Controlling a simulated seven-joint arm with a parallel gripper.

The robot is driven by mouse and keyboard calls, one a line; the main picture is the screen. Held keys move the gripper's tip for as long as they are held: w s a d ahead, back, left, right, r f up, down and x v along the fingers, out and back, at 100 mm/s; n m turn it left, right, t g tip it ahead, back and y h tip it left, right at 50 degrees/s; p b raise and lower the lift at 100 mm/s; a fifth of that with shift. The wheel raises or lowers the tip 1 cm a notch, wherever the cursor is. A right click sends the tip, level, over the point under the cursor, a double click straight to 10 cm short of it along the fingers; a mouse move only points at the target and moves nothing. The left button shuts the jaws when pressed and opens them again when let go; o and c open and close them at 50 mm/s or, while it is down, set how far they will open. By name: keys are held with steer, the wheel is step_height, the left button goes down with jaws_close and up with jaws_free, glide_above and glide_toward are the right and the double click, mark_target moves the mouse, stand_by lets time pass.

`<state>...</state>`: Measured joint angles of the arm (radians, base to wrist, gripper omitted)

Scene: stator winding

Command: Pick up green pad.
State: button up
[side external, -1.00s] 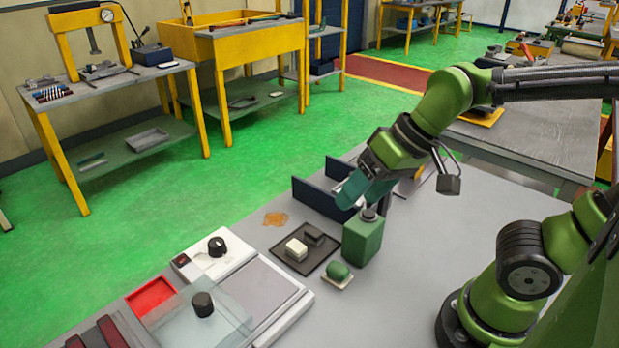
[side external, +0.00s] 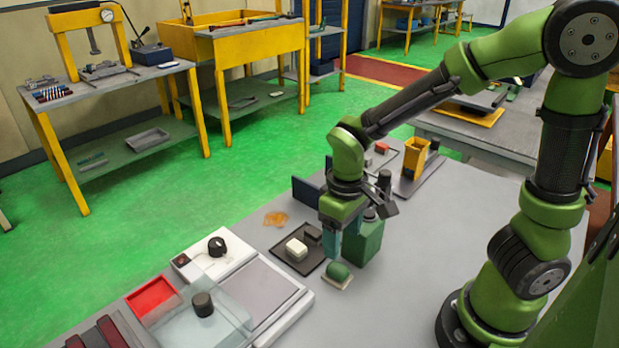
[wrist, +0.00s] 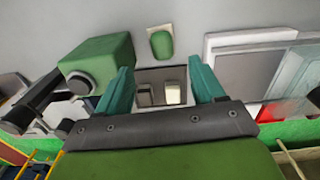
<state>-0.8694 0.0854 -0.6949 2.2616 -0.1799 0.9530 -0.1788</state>
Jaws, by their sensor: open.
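The green pad (side external: 338,271) is a small rounded green block on a pale base (side external: 337,282), on the grey bench near its middle. In the wrist view the green pad (wrist: 161,43) lies beyond my fingertips, near the top centre. My gripper (side external: 331,250) points down, a little above and behind the pad, beside the green bottle. In the wrist view my gripper (wrist: 158,75) shows two teal fingers spread apart, with nothing held between them.
A green bottle (side external: 364,243) with a dark cap stands close beside my gripper. A dark tray (side external: 284,258) holding a white block (side external: 296,249) and a dark block (side external: 313,235) lies left of the pad. A white scale-like device (side external: 262,291) is at front left.

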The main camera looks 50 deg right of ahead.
mark_target(338, 267)
steer(key=shift+w+a+f, duration=0.1)
steer(key=shift+f, duration=1.85)
steer(key=shift+w+a+f, duration=0.1)
steer(key=shift+f, duration=1.85)
steer(key=shift+c, duration=0.5)
steer(key=c, duration=1)
steer(key=shift+c, duration=0.2)
steer(key=shift+r, duration=0.15)
step_height(338, 267, up, 10)
